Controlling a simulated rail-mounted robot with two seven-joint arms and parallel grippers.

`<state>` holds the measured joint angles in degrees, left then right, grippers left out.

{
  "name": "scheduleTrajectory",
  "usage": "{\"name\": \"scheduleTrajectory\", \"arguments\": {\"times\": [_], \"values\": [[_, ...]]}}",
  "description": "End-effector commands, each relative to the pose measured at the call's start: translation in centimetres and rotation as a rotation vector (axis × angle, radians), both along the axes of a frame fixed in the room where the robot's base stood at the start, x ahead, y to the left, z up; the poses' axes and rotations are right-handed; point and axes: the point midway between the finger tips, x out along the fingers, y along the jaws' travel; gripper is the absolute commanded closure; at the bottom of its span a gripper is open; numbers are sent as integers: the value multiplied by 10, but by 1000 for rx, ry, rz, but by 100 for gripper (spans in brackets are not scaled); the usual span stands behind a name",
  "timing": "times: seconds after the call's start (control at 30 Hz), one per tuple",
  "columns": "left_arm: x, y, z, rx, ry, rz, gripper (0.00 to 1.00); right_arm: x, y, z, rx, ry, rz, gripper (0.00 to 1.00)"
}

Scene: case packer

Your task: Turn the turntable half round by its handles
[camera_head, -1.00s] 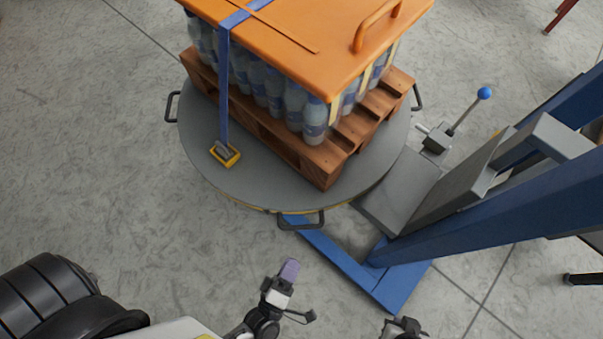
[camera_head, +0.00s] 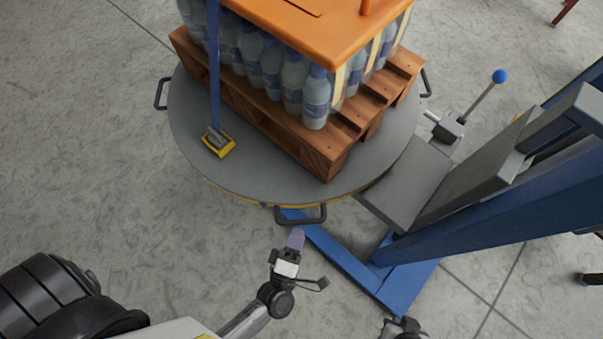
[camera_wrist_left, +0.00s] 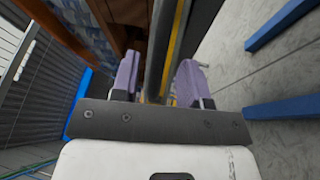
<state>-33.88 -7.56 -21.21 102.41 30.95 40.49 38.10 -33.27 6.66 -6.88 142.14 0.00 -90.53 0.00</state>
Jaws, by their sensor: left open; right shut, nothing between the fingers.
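The round grey turntable (camera_head: 200,165) carries a wooden pallet (camera_head: 330,155) of bottles. Three black handles show on its rim: a left one (camera_head: 160,94), a near one (camera_head: 300,218) and a right one (camera_head: 426,82). My right gripper (camera_head: 402,325) is at the bottom edge, partly cut off, shut and empty, away from the turntable.
A blue frame (camera_head: 480,220) with a grey plate and a blue-knobbed lever (camera_head: 485,95) stands close on the right.

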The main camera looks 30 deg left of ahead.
Motion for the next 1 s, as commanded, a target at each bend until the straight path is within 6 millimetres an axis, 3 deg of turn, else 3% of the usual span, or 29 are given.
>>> {"name": "scheduleTrajectory", "arguments": {"times": [0.3,0.73,1.0], "values": [[32,6,5,-1,-1,1,59,0,-2,-11,-8,0,6,100],[37,7,7,0,1,-1,59,0,-2,-12,-7,0,4,100],[37,7,7,0,1,-1,84,0,0,-12,0,0,0,100]]}}
